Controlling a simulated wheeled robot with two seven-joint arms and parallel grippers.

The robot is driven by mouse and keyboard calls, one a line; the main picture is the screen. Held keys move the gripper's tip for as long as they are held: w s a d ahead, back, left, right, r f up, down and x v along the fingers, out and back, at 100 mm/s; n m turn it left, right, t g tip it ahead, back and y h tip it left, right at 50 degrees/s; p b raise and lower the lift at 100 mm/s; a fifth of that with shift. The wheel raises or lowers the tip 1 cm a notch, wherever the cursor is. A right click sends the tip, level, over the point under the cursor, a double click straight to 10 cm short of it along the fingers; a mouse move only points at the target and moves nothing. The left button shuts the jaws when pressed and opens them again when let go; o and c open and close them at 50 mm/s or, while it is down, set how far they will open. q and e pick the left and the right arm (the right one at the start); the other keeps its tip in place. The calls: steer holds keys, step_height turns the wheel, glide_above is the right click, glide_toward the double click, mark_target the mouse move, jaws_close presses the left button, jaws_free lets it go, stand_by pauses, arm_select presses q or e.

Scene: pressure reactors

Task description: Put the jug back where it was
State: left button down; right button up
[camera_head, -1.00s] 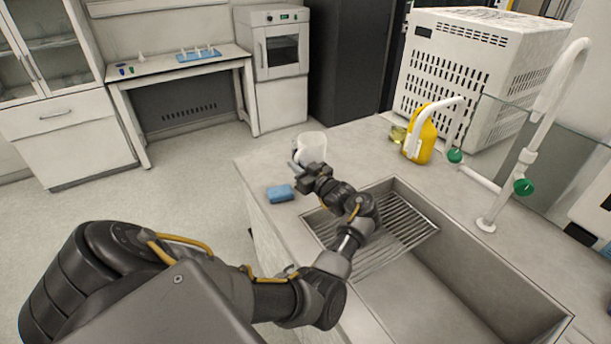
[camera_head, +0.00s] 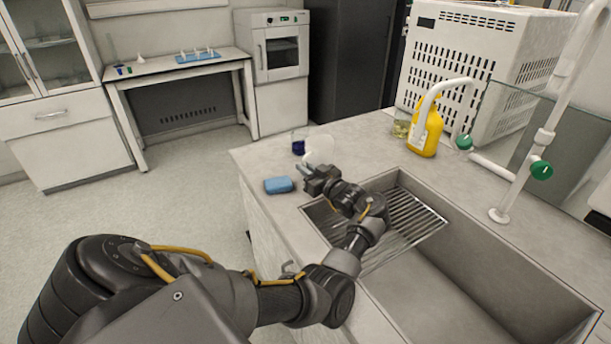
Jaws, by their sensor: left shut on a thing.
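The white jug (camera_head: 319,149) is at the far left part of the counter, just beyond my left gripper. My right gripper is out of view.
A glass with dark blue liquid (camera_head: 298,147) stands just left of the jug. A blue sponge (camera_head: 279,185) lies near the counter's left edge. A yellow bottle (camera_head: 426,134) and a small glass (camera_head: 401,129) stand at the back. The sink (camera_head: 447,297) lies right of my arm.

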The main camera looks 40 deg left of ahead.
arm_select(q)
steer(key=shift+r, duration=0.15)
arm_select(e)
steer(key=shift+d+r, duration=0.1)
arm_select(q)
steer(key=c, duration=1.6)
jaws_free()
steer(key=shift+f, duration=0.25)
steer(key=shift+o, duration=0.6)
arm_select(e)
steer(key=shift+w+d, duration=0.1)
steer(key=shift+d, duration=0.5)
arm_select(q)
steer(key=shift+r, duration=0.15)
